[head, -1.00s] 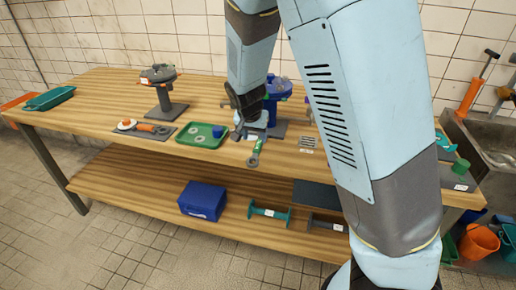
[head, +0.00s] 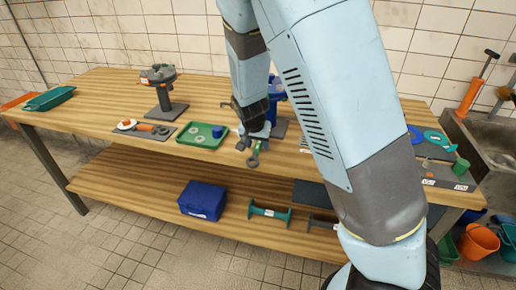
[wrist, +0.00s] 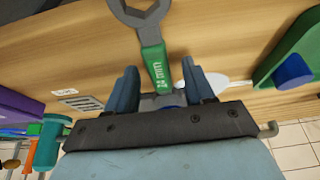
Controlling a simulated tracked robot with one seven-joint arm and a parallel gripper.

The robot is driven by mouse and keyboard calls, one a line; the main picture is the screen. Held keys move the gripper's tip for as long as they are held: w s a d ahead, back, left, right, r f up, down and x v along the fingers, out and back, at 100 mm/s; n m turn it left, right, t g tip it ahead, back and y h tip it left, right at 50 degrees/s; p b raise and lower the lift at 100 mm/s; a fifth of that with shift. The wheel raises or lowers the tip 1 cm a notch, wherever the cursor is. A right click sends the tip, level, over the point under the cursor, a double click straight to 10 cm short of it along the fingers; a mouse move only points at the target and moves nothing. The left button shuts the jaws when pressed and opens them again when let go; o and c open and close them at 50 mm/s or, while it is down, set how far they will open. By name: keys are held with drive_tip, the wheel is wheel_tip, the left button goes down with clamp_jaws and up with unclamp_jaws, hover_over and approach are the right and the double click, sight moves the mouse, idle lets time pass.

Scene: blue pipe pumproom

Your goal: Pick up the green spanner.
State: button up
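The green spanner (wrist: 153,60) has a green handle with white lettering and a grey ring-like head. In the wrist view its handle runs between my gripper's two fingers (wrist: 162,86), with its head pointing away. The fingers are apart, with gaps showing beside the handle, so my gripper is open around it. In the head view the spanner's grey head (head: 253,162) shows at the front edge of the wooden bench, just below my gripper (head: 253,143). Most of the handle is hidden there by the gripper.
A green tray (head: 183,140) with a blue cylinder (head: 217,131) lies left of my gripper. A blue vise-like fixture (head: 277,90) stands close behind it. A grey stand (head: 165,108) is farther left. The lower shelf holds a blue box (head: 203,201). The sink (head: 492,135) is at right.

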clamp_jaws()
idle(0.6)
